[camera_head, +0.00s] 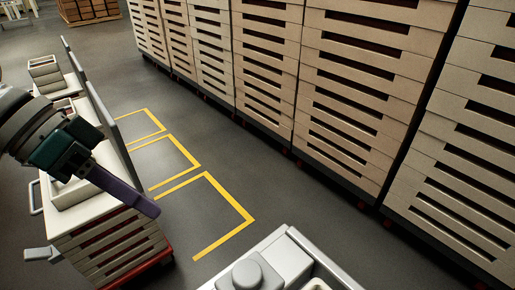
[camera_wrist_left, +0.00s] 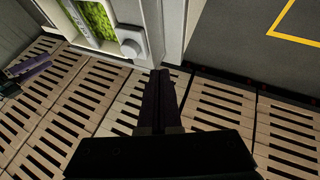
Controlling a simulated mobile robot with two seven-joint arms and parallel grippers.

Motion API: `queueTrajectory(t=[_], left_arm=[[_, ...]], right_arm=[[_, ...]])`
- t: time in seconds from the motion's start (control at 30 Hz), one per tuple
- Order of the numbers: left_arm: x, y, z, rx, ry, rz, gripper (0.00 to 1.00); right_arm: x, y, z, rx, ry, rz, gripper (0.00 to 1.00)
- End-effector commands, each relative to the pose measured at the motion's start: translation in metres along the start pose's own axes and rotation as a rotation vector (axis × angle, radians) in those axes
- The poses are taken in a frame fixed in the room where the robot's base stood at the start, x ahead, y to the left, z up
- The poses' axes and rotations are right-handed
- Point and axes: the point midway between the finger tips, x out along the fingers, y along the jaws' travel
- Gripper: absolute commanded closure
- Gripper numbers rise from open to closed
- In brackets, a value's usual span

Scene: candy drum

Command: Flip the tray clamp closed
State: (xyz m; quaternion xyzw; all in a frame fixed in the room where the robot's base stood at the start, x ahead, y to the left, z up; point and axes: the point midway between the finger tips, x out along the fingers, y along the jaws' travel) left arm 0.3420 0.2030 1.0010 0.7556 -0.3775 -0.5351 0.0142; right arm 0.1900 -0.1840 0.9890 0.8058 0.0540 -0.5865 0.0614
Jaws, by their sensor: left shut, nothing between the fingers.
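My left gripper (camera_head: 140,200) reaches in from the left in the head view, over the stacked trays. In the left wrist view its dark fingers (camera_wrist_left: 160,98) are together with nothing between them. A grey block with a rounded knob (camera_head: 247,274) sits on the pale machine corner at the bottom of the head view. A grey knob (camera_wrist_left: 130,42) also shows on a pale frame beyond the fingers in the wrist view, apart from them. I cannot tell whether either is the tray clamp. A purple and teal part (camera_wrist_left: 27,68), apparently my right gripper, shows small at the wrist view's left.
A stack of wooden trays (camera_head: 112,246) on a red base stands at the left, with a grey lever (camera_head: 40,254) beside it. Green candy (camera_wrist_left: 96,18) lies in the pale frame. Tall crate stacks (camera_head: 350,95) line the far side. The yellow-marked floor (camera_head: 228,205) is clear.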

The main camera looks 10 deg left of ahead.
Motion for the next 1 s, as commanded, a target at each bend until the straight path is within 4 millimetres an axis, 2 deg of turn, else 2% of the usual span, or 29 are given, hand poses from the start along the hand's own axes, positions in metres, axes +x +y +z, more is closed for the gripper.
queueTrajectory(t=[0.23,0.37,0.47,0.8,0.9,1.0], left_arm=[[0.002,0.0,0.001,0.0,-0.001,0.001,1.0],[0.013,0.0,0.001,-0.001,-0.001,0.002,1.0],[0.029,0.001,0.001,-0.001,-0.002,0.004,1.0],[0.102,0.0,0.001,-0.002,-0.002,0.002,1.0],[0.105,0.017,-0.001,0.002,-0.003,0.003,1.0],[0.112,0.028,-0.001,0.001,-0.002,0.002,1.0]], right_arm=[[0.001,-0.001,0.0,-0.003,0.0,-0.002,0.3],[0.001,-0.001,0.0,-0.004,0.0,-0.003,0.3],[0.002,-0.001,0.0,-0.005,0.0,-0.003,0.3],[0.012,-0.001,0.004,-0.006,-0.001,-0.003,0.3],[-0.002,-0.001,0.0,-0.006,-0.004,-0.003,0.3],[-0.007,-0.001,-0.003,-0.006,-0.001,-0.004,0.3]])
